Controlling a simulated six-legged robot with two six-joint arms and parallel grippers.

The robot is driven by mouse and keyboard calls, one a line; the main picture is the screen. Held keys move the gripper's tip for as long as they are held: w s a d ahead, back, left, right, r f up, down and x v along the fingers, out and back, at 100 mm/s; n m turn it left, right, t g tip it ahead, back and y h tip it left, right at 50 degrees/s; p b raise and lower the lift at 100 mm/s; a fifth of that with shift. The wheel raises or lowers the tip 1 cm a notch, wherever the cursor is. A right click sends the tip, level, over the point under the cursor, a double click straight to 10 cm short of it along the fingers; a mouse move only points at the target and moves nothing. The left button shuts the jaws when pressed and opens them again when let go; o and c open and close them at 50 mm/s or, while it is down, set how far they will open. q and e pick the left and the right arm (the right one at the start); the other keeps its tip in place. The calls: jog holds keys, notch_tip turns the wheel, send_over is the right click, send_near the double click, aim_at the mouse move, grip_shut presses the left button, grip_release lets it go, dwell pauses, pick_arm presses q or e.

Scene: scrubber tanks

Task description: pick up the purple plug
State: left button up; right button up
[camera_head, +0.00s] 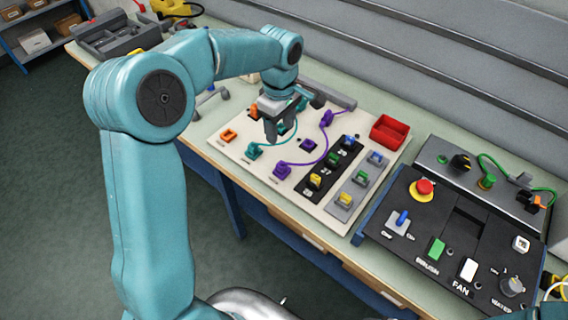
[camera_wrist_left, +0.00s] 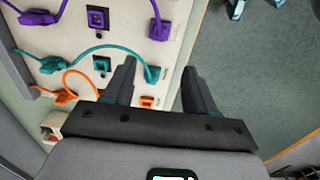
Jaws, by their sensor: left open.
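The purple plug (camera_head: 327,118) lies on the pale board at the back. A purple cable runs from it to a purple connector (camera_head: 282,170) at the board's front edge. A square purple socket (camera_head: 307,145) sits between them. In the left wrist view the purple plug (camera_wrist_left: 37,17) is at the upper left, and the purple connector (camera_wrist_left: 158,29) is beyond the fingers. My left gripper (camera_head: 271,137) points down over the board, left of the plug and apart from it. Its fingers (camera_wrist_left: 160,72) are open, with a teal connector (camera_wrist_left: 152,74) showing between them. My right gripper is out of view.
Teal and orange cables with plugs lie near the gripper; an orange connector (camera_head: 229,134) is at the board's left. A black switch strip (camera_head: 325,175), a red bin (camera_head: 389,132) and a control panel (camera_head: 450,240) are to the right. A grey wall stands behind.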

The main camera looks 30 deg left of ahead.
pick_arm(q)
send_over(282, 164)
notch_tip(282, 164, down, 8)
jog(key=shift+a+r+p, duration=0.1)
jog(key=shift+r+p, duration=0.15)
jog(key=shift+p, duration=0.1)
jog(key=shift+f, duration=0.25)
jog(key=shift+s+a+f, duration=0.15)
jog(key=shift+s+f, duration=0.05)
jog(key=shift+s, duration=0.05)
jog(key=f, duration=0.1)
jog(key=f+p, duration=0.1)
jog(key=f, duration=0.1)
jog(key=f+p, duration=0.1)
jog(key=shift+w+d+f, duration=0.3)
jog(key=shift+w+f, duration=0.05)
jog(key=shift+f, duration=0.05)
jog(key=shift+s+a+f, duration=0.15)
jog(key=shift+s, duration=0.05)
jog(key=shift+w, duration=0.15)
jog(key=c, duration=1)
grip_shut()
